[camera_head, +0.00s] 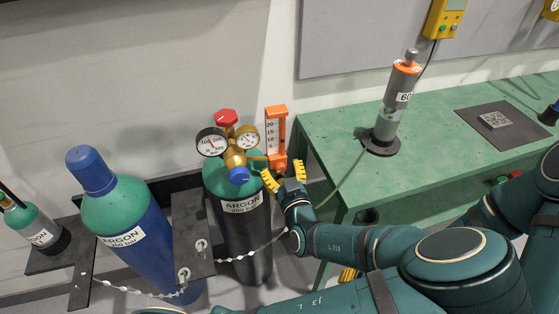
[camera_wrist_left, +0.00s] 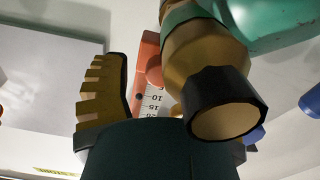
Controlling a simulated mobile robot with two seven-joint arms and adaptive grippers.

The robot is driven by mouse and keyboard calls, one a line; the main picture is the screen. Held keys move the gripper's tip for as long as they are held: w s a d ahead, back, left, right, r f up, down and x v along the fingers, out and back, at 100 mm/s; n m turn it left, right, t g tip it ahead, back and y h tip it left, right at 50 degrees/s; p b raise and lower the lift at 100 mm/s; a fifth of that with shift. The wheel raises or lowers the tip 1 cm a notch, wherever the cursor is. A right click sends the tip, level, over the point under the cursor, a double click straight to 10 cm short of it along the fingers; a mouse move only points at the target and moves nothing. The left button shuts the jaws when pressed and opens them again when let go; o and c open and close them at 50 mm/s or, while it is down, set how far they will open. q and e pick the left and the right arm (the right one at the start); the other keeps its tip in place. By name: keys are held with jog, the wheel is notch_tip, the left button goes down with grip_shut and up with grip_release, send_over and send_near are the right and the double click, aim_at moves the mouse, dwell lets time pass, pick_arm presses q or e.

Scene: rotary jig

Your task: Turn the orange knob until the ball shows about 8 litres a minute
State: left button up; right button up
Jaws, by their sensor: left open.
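An orange flowmeter (camera_head: 276,118) with a white scale stands on the regulator of the ARGON cylinder. The orange knob (camera_head: 278,162) is at its foot. It also shows as a rounded orange part in the left wrist view (camera_wrist_left: 153,73). The dark ball (camera_wrist_left: 139,97) sits close to the 10 mark. My left gripper (camera_head: 284,176) is open, its yellow fingertips on either side of and just below the knob; whether they touch it I cannot tell. In the left wrist view one ribbed finger (camera_wrist_left: 102,92) is clear; the other is mostly hidden. My right gripper is out of view.
The brass regulator (camera_head: 232,142) with two gauges and a red cap (camera_head: 227,117) is close left of the flowmeter. A blue-capped cylinder (camera_head: 125,215) stands further left. A green bench (camera_head: 345,125) with a grey, orange-topped device (camera_head: 394,100) is to the right.

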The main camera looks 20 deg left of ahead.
pick_arm(q)
jog(key=shift+w+a, duration=0.15)
grip_shut()
jog(key=shift+r+m+p, duration=0.1)
jog(key=shift+m+p, duration=0.5)
jog(key=shift+m, duration=0.6)
grip_release()
jog(key=v, duration=1.2)
